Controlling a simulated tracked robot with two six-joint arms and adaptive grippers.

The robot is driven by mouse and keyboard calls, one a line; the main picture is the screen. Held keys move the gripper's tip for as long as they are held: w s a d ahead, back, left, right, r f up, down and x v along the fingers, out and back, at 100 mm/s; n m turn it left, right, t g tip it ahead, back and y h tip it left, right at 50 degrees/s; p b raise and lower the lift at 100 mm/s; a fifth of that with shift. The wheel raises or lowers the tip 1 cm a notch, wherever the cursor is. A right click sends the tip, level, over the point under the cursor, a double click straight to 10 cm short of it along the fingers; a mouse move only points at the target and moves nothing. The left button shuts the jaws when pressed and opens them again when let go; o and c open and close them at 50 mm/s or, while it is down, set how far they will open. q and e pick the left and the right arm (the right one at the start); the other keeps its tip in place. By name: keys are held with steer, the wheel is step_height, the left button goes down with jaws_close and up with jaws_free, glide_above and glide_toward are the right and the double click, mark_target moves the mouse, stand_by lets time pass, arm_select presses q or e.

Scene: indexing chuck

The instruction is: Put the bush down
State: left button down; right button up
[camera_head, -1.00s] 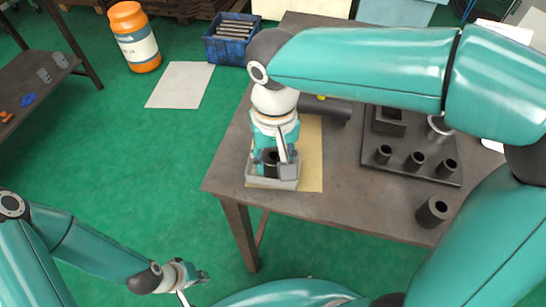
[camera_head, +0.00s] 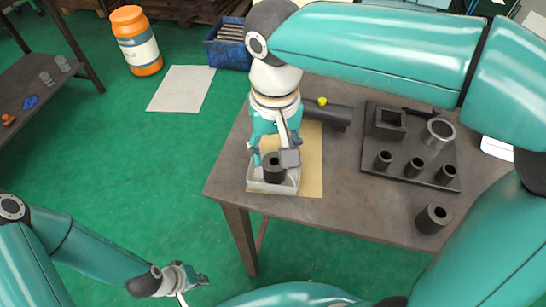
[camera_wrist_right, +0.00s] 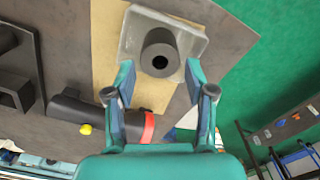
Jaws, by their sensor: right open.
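The bush is a dark, short cylinder with a bore (camera_head: 274,168). It stands upright in the pale grey tray (camera_head: 256,186) on the tan mat on the table. The bush also shows in the right wrist view (camera_wrist_right: 160,52), inside the tray (camera_wrist_right: 132,38). My right gripper (camera_head: 275,150) is open just above and behind the bush. In the right wrist view its two fingers (camera_wrist_right: 163,80) are spread apart, with the bush beyond the tips and clear of them. My left gripper (camera_head: 194,276) is low at the left, away from the table; its jaw opening is too small to tell.
A black fixture plate (camera_head: 400,175) with several sockets is on the table's right part. A loose dark bush (camera_head: 433,219) stands near the front edge. A dark cylinder (camera_head: 330,114) with a yellow knob lies behind the mat (camera_head: 312,165).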

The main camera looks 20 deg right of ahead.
step_height(320, 180, up, 7)
steer(key=p, duration=0.1)
steer(key=shift+r, duration=0.15)
stand_by(0.5)
